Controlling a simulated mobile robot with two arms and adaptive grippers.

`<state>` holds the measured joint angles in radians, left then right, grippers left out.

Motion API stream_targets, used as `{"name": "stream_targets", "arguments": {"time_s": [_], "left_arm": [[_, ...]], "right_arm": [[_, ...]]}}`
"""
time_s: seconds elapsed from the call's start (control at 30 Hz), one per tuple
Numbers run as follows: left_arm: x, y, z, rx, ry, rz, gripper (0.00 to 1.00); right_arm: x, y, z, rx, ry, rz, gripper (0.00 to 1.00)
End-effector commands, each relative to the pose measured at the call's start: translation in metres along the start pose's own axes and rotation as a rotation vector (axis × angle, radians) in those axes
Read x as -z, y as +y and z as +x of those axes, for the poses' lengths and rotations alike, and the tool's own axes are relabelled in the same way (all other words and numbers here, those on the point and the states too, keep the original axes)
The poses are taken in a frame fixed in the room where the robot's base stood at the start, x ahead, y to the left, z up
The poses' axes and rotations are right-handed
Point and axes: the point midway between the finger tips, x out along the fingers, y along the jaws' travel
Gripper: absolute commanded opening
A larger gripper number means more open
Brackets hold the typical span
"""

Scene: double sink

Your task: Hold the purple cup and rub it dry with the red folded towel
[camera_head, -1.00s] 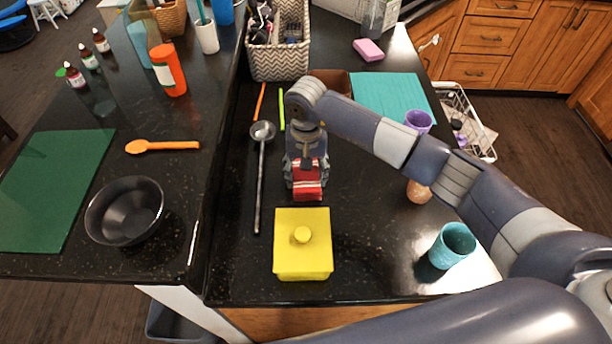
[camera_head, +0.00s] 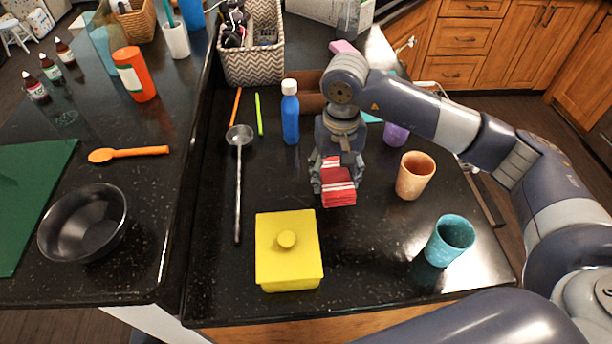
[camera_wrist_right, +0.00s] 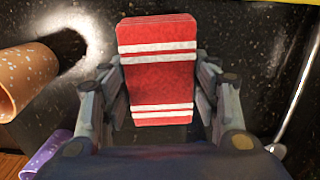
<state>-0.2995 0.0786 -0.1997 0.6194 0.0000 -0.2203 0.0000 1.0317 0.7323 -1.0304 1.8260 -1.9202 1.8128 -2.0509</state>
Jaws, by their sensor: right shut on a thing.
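My right gripper (camera_head: 335,186) is shut on the red folded towel (camera_head: 338,193) with white stripes. It holds the towel over the black counter, behind and to the right of the yellow lidded box. In the right wrist view the towel (camera_wrist_right: 157,72) sits between the two fingers. The purple cup (camera_head: 396,135) stands farther back to the right, partly hidden by my right arm. Its edge also shows at the lower left of the right wrist view (camera_wrist_right: 45,155). The towel and cup are apart. My left gripper is not in view.
An orange cup (camera_head: 415,176) stands right of the towel, a teal cup (camera_head: 449,241) nearer the front. The yellow box (camera_head: 289,262) is in front. A blue bottle (camera_head: 290,113) stands behind left, with a ladle (camera_head: 239,185) on the left. Counter between box and teal cup is clear.

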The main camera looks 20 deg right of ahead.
Motion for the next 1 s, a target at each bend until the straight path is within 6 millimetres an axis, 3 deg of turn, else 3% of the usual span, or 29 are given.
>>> {"name": "stream_targets", "arguments": {"time_s": [0.1, 0.33, 1.0], "left_arm": [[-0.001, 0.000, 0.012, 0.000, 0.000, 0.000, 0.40], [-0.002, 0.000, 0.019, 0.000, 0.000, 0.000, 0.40], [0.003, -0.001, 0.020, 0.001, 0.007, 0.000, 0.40]], "right_arm": [[-0.009, 0.021, 0.001, -0.001, 0.003, 0.002, 0.32], [-0.021, 0.043, -0.004, 0.001, 0.001, 0.001, 0.32], [-0.024, 0.047, -0.005, 0.001, 0.000, -0.001, 0.32]]}}
